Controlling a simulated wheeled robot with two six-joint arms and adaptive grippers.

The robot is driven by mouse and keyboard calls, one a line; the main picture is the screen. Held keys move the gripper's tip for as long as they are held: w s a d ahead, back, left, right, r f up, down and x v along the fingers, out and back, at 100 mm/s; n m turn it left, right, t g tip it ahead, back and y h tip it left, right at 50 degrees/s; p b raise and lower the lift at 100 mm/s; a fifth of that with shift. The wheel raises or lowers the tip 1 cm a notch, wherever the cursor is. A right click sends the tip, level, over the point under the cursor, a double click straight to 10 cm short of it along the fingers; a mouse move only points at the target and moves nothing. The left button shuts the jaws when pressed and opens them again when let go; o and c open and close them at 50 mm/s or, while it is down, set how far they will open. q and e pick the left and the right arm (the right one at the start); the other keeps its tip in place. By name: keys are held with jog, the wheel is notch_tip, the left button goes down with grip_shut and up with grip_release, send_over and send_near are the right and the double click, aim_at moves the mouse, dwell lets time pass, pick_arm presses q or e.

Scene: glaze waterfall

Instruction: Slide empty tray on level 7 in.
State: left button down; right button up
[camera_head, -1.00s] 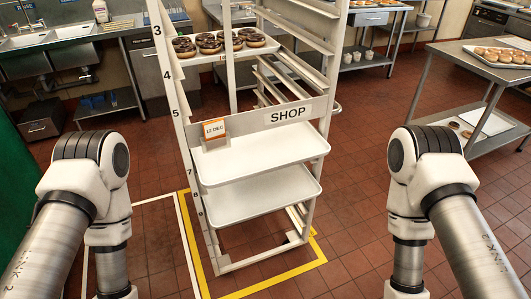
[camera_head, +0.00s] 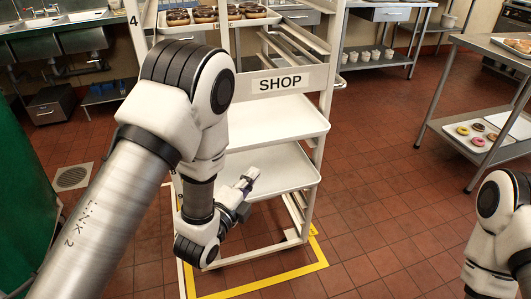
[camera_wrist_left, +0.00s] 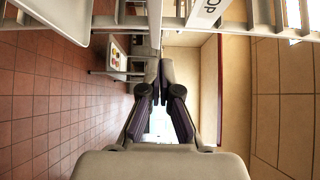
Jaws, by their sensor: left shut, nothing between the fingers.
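Two bare white trays stick out from the rack's front. The upper tray (camera_head: 275,122) sits just under the SHOP sign. The lower tray (camera_head: 290,172) is right below it. Which level each is on cannot be read now, as my left arm covers the level marks. My left gripper (camera_head: 252,174) is shut and empty. It appears in front of the lower tray's left part, below the upper tray's front edge; contact cannot be told. In the left wrist view the shut fingers (camera_wrist_left: 166,72) point toward the rack, and a white tray corner (camera_wrist_left: 62,14) shows at top left. My right gripper is out of view.
The white rack (camera_head: 326,70) stands inside a yellow floor outline (camera_head: 290,282). A tray of chocolate doughnuts (camera_head: 220,14) sits higher in it. A steel table (camera_head: 470,50) with doughnut trays stands at right. The floor between rack and table is clear.

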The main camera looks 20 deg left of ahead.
aim_at(251, 134)
pick_arm(q)
jog(key=w, duration=0.3)
jog(key=w+p, duration=0.1)
jog(key=w, duration=0.6)
jog(key=shift+w+a, duration=0.2)
jog(key=shift+a, duration=0.2)
jog(key=shift+w, duration=0.1)
jog(key=w+a+b, duration=0.1)
jog(key=w+a, duration=0.3)
jog(key=w, duration=0.1)
jog(key=w+a+b, duration=0.1)
jog(key=w, duration=0.2)
jog(key=shift+w+a+b, duration=0.15)
jog(key=shift+a+b, duration=0.2)
jog(key=shift+a, duration=0.05)
